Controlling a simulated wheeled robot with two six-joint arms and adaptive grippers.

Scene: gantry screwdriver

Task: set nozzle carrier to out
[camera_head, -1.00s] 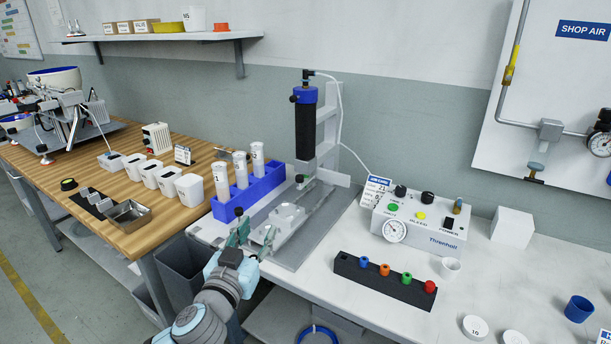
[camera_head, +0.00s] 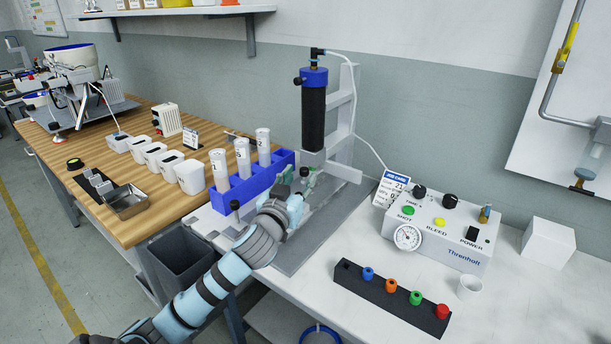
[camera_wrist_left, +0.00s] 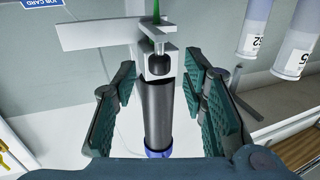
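The grey nozzle carrier, a flat arm with a block (camera_head: 340,171), sits at the bottom of a black cylinder with a blue cap (camera_head: 313,112) on a grey upright stand. In the left wrist view the picture is inverted: the carrier arm (camera_wrist_left: 100,33) is at the top, above the black cylinder (camera_wrist_left: 157,112), with a dark knob and green tip at its block. My left gripper (camera_head: 296,181) is just in front of the carrier. In the left wrist view its fingers (camera_wrist_left: 160,88) are apart with nothing held. Contact cannot be told. My right gripper is out of view.
A blue rack (camera_head: 247,190) of white tubes stands close left of my left gripper. A control box (camera_head: 440,229) and a black strip with coloured tips (camera_head: 389,298) lie to the right. A cable runs behind the stand.

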